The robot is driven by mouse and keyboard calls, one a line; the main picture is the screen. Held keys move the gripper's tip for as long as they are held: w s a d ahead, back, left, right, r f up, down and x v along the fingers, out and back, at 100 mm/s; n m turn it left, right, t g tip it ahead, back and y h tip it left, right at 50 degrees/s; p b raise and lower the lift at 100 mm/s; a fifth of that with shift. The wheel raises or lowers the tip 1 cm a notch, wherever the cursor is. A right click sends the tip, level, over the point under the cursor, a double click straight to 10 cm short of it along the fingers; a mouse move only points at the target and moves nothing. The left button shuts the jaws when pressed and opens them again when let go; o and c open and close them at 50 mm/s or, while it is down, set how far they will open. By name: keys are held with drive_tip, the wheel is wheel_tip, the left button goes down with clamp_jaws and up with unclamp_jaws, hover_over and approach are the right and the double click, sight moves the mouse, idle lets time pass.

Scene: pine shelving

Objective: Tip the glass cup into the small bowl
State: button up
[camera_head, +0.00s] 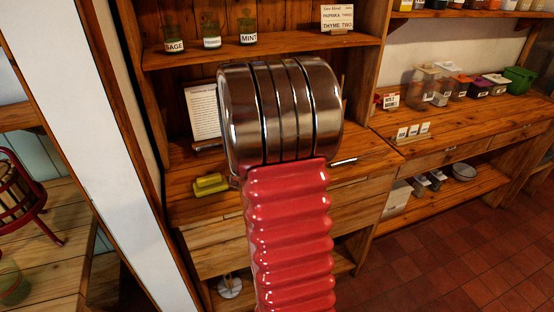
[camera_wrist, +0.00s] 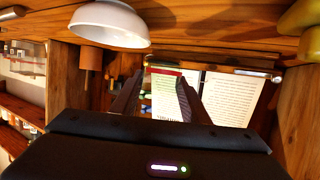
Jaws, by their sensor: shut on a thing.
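In the wrist view, which looks upside down, my gripper (camera_wrist: 158,78) has its two dark fingers closed on a clear glass cup (camera_wrist: 165,92) with a greenish tint. The cup is hard to make out against the printed pages behind it, and I cannot tell its tilt or contents. The small white bowl (camera_wrist: 108,22) stands on the wooden counter, at the upper left of that view, to one side of the fingers and apart from them. In the head view my own arm hides the gripper, cup and bowl.
A yellow-green object (camera_head: 211,184) lies on the counter (camera_head: 188,209). An open book or printed sheet (camera_head: 204,110) stands at the back. Jars labelled SAGE (camera_head: 174,39) and MINT (camera_head: 247,32) stand on the shelf above. A white post (camera_head: 130,130) is at left.

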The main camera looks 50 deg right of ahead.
drive_tip(key=shift+w+a, duration=0.25)
drive_tip(key=shift+w, duration=0.05)
drive_tip(key=shift+s+d+r+m+t+y, duration=0.15)
drive_tip(key=shift+s+d+m+t+y, duration=0.15)
drive_tip(key=shift+s+m, duration=0.15)
drive_tip(key=shift+s+d+r+m+t+y, duration=0.2)
drive_tip(key=shift+s+d+m+t+y, duration=0.2)
drive_tip(key=shift+s+d+m, duration=0.35)
drive_tip(key=shift+s+d+f+m+t+y, duration=0.3)
drive_tip(key=shift+s+d+f+m, duration=0.25)
drive_tip(key=shift+s+d+m, duration=0.1)
drive_tip(key=shift+s+d+r+m+t+y+p, duration=0.2)
drive_tip(key=shift+s+d+m+t+y+p, duration=0.15)
drive_tip(key=shift+s+d+m, duration=0.25)
drive_tip(key=shift+f+m, duration=0.2)
drive_tip(key=shift+m, duration=0.05)
drive_tip(key=shift+s+d+f+m+t, duration=0.1)
drive_tip(key=shift+s+f+m+t, duration=0.1)
drive_tip(key=shift+f+m+t, duration=0.2)
drive_tip(key=shift+s+d+r+m+t+y+p, duration=0.1)
drive_tip(key=shift+r+m+t+y+p, duration=0.15)
drive_tip(key=shift+m+p, duration=0.25)
drive_tip(key=shift+s+d+r+m+t+y+p, duration=0.1)
drive_tip(key=shift+m+t+y+p, duration=0.1)
drive_tip(key=shift+m+t+p, duration=0.35)
drive_tip(key=shift+s+d+r+m+t+y+p, duration=0.1)
drive_tip(key=shift+r+m+t+y+p, duration=0.2)
drive_tip(key=shift+m, duration=0.35)
idle(0.7)
